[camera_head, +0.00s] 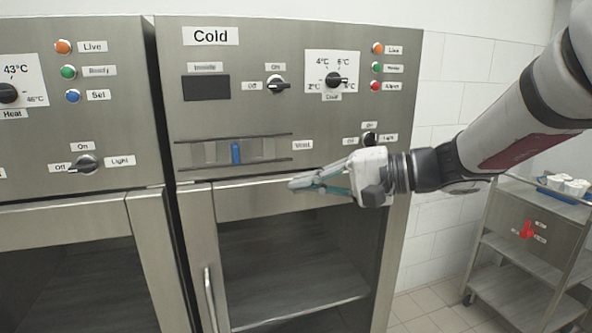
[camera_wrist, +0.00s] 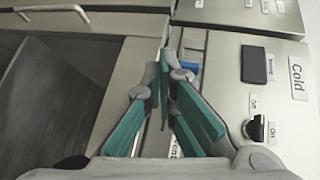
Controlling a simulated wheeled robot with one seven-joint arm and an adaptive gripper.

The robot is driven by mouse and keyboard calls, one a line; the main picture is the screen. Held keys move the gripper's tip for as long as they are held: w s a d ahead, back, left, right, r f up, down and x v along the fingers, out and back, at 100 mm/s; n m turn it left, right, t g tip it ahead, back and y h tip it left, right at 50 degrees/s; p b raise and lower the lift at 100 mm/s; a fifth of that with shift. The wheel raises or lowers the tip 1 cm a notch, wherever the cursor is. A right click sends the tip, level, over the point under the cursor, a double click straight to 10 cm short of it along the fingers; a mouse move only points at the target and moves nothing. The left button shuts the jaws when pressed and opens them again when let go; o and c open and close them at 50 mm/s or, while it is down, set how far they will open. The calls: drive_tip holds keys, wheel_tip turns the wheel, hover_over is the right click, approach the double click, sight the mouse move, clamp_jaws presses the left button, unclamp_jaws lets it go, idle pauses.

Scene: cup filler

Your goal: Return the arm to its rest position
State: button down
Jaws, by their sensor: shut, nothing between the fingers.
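My gripper (camera_head: 293,185) is stretched out from the right in front of the steel cabinet marked Cold (camera_head: 270,70). Its teal-padded fingers are shut with nothing between them. They point left, just below the vent slider's blue knob (camera_head: 236,153). In the wrist view the fingertips of my gripper (camera_wrist: 167,72) are near the panel edge, and the blue knob (camera_wrist: 187,68) shows beside them, partly hidden. I cannot tell whether the fingers touch the panel. My arm reaches in from the upper right.
The Cold cabinet's glass door (camera_head: 290,260) is below my gripper. A second cabinet marked Heat (camera_head: 75,200) stands at the left. A steel cart (camera_head: 530,240) with a red valve (camera_head: 527,230) and a blue tray of cups (camera_head: 562,187) stands at the right. The floor between shows free room.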

drive_tip(key=s+f+n+g+h, duration=0.2)
drive_tip(key=s+h, duration=0.1)
drive_tip(key=s, duration=0.6)
drive_tip(key=s+d+f+n+t+h, duration=0.1)
drive_tip(key=s+d+f+h, duration=0.1)
drive_tip(key=s+d+h, duration=0.3)
drive_tip(key=s+d+f+t+h, duration=0.1)
drive_tip(key=s+d+f+h, duration=0.2)
drive_tip(key=s+d+h, duration=0.3)
drive_tip(key=s+d, duration=0.2)
drive_tip(key=d, duration=0.3)
drive_tip(key=shift+s+n, duration=0.4)
drive_tip(key=c, duration=2.3)
unclamp_jaws()
drive_tip(key=shift+a, duration=0.1)
